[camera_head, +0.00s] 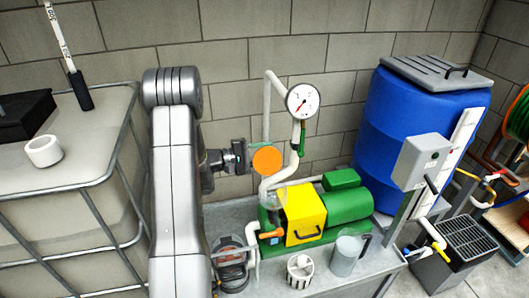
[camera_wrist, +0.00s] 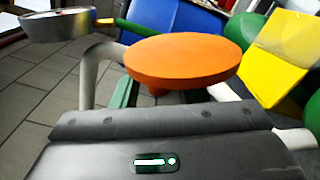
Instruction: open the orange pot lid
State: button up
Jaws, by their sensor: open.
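A round orange disc (camera_head: 267,159), which looks like the lid, faces the head camera in front of the pale pipework. In the wrist view the orange disc (camera_wrist: 185,58) is just beyond my gripper's dark body, with a short stub behind its face. My gripper (camera_head: 246,157) is open, close to the disc's left edge. Whether its fingers touch the disc, and what supports the disc, I cannot tell. Below the disc, a partly clear pot (camera_head: 268,201) sits at the left end of the yellow and green pump.
A pressure gauge (camera_head: 302,101) on a pale pipe (camera_head: 268,105) stands close to the disc. The yellow box (camera_head: 305,213) and green motor (camera_head: 347,203) are to the lower right. A blue barrel (camera_head: 390,125) is at right, a caged tank (camera_head: 75,185) at left.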

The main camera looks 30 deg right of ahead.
grip_shut()
jog(key=shift+f+b, duration=0.1)
jog(key=shift+b, duration=0.4)
jog(key=shift+s+m+b, duration=0.2)
jog(key=shift+m+b, duration=0.3)
jog(key=shift+b, duration=0.65)
jog(key=b, duration=0.1)
jog(key=m+b, duration=0.1)
jog(key=b, duration=0.1)
jog(key=shift+s+a+r, duration=0.15)
jog(key=shift+s+r, duration=0.15)
jog(key=shift+r, duration=0.05)
jog(key=shift+s+r+m+b, duration=0.2)
jog(key=shift+r+m+b, duration=0.2)
jog(key=shift+b, duration=0.15)
